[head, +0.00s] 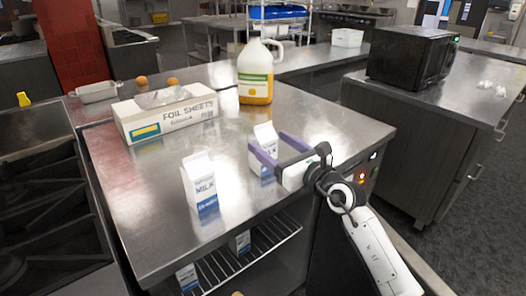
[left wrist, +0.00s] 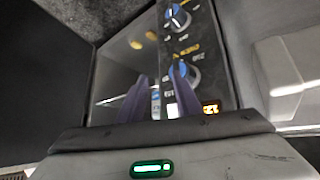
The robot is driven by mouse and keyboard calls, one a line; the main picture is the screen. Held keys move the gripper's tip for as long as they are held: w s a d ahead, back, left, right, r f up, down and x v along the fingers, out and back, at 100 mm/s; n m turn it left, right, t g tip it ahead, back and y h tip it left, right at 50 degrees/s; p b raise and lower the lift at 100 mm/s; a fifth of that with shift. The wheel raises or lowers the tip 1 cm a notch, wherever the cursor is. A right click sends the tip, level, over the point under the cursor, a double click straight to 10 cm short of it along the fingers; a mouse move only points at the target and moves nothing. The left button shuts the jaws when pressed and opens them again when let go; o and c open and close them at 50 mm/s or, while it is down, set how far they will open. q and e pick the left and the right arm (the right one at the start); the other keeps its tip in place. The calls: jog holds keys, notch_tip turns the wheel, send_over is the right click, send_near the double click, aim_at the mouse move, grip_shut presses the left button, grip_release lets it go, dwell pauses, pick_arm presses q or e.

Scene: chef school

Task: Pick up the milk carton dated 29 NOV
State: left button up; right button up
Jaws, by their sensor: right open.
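One white and blue milk carton (head: 203,186) stands upright at the front left of the steel table. A second milk carton (head: 265,133) stands upright farther back, partly hidden by my right gripper (head: 273,146). The right gripper is open, its purple fingers reaching to either side of this second carton; I cannot tell if they touch it. Two more cartons show partly on the rack below, one at the left (head: 187,278) and one at the right (head: 240,243). No date is legible. My left gripper (left wrist: 158,92) shows in the left wrist view, fingers apart and empty.
A foil sheets box (head: 166,114) and a jug with yellow liquid (head: 255,75) stand behind the cartons on the steel table (head: 300,110). A microwave (head: 411,56) is on the right counter. Control knobs (left wrist: 184,72) are close to my left gripper.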

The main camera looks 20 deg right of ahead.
jog(key=x, duration=0.5)
jog(key=shift+d, duration=0.15)
jog(key=c, duration=1.2)
jog(key=shift+r, duration=0.15)
jog(key=shift+c, duration=1.4)
